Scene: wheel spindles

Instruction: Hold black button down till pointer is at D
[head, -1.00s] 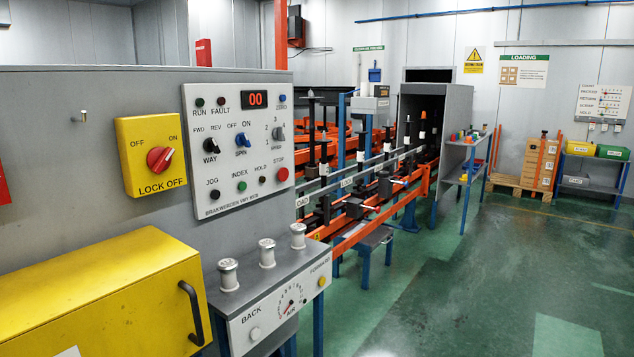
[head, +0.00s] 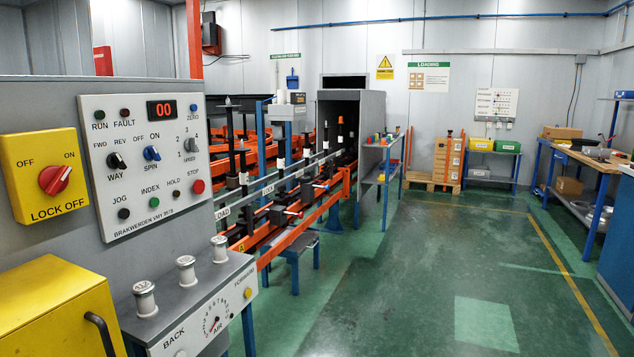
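The black button (head: 123,213) sits under the JOG label at the lower left of the white control panel (head: 110,237), in the head view. I cannot make out a pointer with a letter D. A black WAY knob (head: 116,174) is also on the panel. My gripper is not in view, and nothing is seen touching the button.
A yellow lock-off plate (head: 50,207) with a red knob is left of the panel. A yellow cabinet (head: 60,305) is below. The orange spindle line (head: 290,237) runs back to a grey booth (head: 357,107). The green floor (head: 430,270) to the right is mostly clear.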

